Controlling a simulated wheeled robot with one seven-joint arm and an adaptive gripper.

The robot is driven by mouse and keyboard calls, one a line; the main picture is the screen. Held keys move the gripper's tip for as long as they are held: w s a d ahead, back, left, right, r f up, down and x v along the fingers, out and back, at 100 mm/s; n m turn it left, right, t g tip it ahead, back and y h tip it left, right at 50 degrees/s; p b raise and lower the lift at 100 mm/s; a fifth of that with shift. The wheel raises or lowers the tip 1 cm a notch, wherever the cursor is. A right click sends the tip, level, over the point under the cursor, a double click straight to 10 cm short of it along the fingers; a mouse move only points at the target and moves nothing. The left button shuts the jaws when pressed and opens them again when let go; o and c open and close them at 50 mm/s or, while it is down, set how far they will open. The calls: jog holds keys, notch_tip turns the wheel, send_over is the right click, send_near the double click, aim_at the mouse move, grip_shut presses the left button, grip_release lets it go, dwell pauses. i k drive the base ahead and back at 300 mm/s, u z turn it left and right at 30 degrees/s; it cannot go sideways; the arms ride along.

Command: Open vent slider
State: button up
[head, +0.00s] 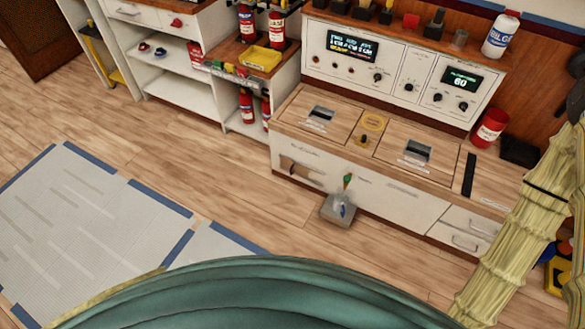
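I cannot tell for sure which part is the vent slider. A long narrow black strip (469,175) lies on the wooden counter top (490,183) at the right. Two dark recessed slots with grey surrounds, the left slot (321,114) and the right slot (417,150), sit in panels of the same counter. Labels on the panels are too small to read. My gripper is not in view.
A white control console (395,72) with lit displays stands behind the counter. A red can (489,128) stands at its right end. A grey box (339,208) with a green-tipped item is by the cabinet front. A blue-edged mat (85,225) lies left; floor between is clear.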

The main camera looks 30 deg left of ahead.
aim_at(292, 167)
jog(key=k, duration=1.15)
jog(key=u, duration=0.95)
jog(key=i, duration=1.15)
jog(key=u, duration=0.2)
